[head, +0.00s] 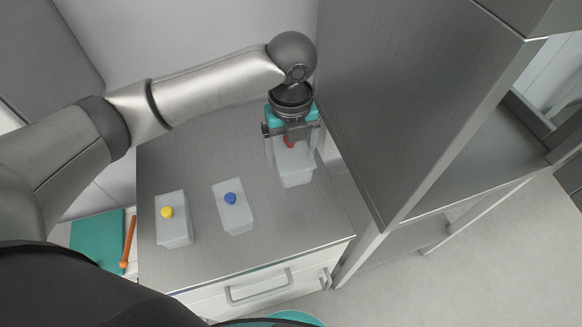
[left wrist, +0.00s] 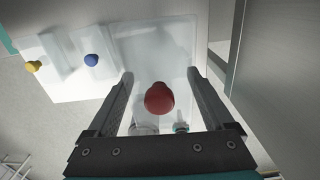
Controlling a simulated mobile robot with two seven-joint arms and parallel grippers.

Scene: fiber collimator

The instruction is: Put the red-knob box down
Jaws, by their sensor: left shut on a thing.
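The red-knob box (head: 296,172) is a whitish box with a red knob on top, at the back right of the grey cabinet top (head: 190,267). My left gripper (head: 289,142) is above it, shut on it, with a finger on each side. In the left wrist view the red knob (left wrist: 159,98) shows between the two fingers (left wrist: 160,85). The box's underside is hidden, so I cannot tell whether it touches the surface. My right gripper is not in view.
A blue-knob box (head: 236,217) stands mid cabinet and a yellow-knob box (head: 173,229) stands to its left. A tall grey cabinet (head: 400,110) rises close on the right. A teal item (head: 97,243) and an orange item (head: 129,241) lie at the lower left.

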